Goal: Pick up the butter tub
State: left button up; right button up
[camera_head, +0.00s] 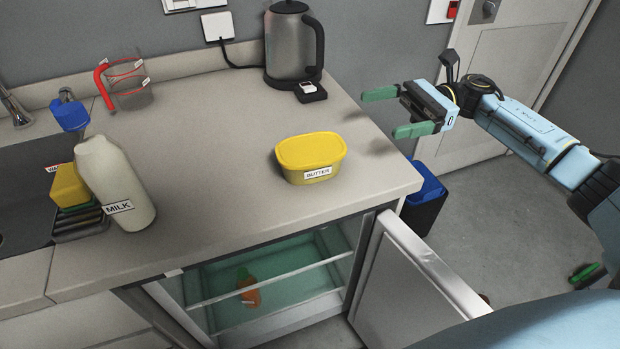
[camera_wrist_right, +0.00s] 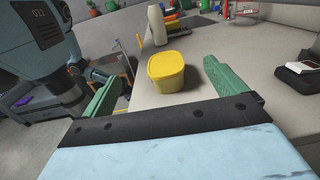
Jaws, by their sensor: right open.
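The butter tub (camera_head: 311,158) is yellow with a lid and a BUTTER label, and stands upright near the right front of the grey counter (camera_head: 235,195). My right gripper (camera_head: 383,115) is open and empty, to the right of the tub and apart from it, with its green fingers pointing left. In the right wrist view the tub (camera_wrist_right: 167,74) shows beyond the fingers, within the gap between them. No gripper on an arm from the left shows in the head view.
A kettle (camera_head: 294,45) stands at the back. A milk bottle (camera_head: 115,185), a measuring jug (camera_head: 125,85) and a sponge (camera_head: 69,186) are at the left. Below the counter, a fridge door (camera_head: 405,290) stands open. The counter around the tub is clear.

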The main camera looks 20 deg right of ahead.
notch_tip(320, 180, down, 4)
jog(key=shift+r+b, duration=0.1)
jog(key=shift+b, duration=1.15)
jog(key=shift+f+b, duration=0.55)
jog(key=shift+f, duration=0.05)
jog(key=shift+a, duration=0.15)
send_near(320, 145)
jog(key=a, duration=0.4)
jog(key=shift+w+f, duration=0.15)
jog(key=shift+f, duration=0.1)
jog(key=shift+w+a, duration=0.15)
jog(key=shift+a, duration=1.4)
jog(key=shift+w+a, duration=0.2)
jog(key=shift+a, duration=1.35)
pick_arm(q)
jog(key=shift+w+a+f, duration=0.2)
jog(key=shift+w+a, duration=0.05)
jog(key=shift+w, duration=0.3)
jog(key=shift+w+a+f, duration=0.15)
jog(key=shift+w+a, duration=0.1)
jog(key=shift+w, duration=0.25)
pick_arm(e)
jog(key=shift+c, duration=0.4)
jog(key=c, duration=1)
jog(key=shift+c, duration=0.2)
